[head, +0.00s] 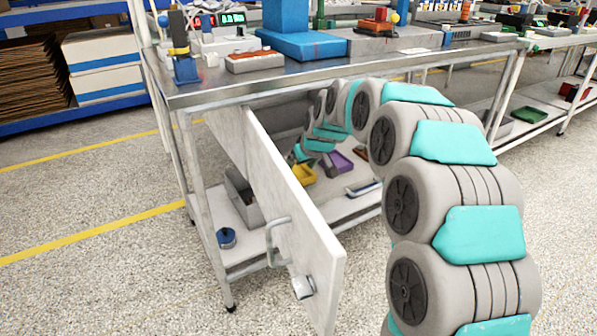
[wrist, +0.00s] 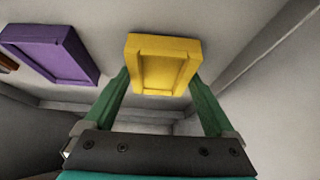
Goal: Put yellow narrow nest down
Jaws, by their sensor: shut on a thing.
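The yellow narrow nest (wrist: 162,66) is a small open tray with raised walls, in the middle of the wrist view. My gripper (wrist: 163,82) has its two green fingers on either side of the nest and is shut on it. In the head view the yellow nest (head: 303,174) shows low inside the cabinet under the workbench, at the end of my arm. My gripper is mostly hidden there behind the door and arm. I cannot tell whether the nest touches the surface beneath it.
A purple tray (wrist: 52,52) lies left of the yellow nest in the wrist view; it also shows in the head view (head: 340,163). The cabinet door (head: 290,205) stands open beside my arm. A grey bin (head: 243,200) and a blue round object (head: 226,237) are on the lower shelf.

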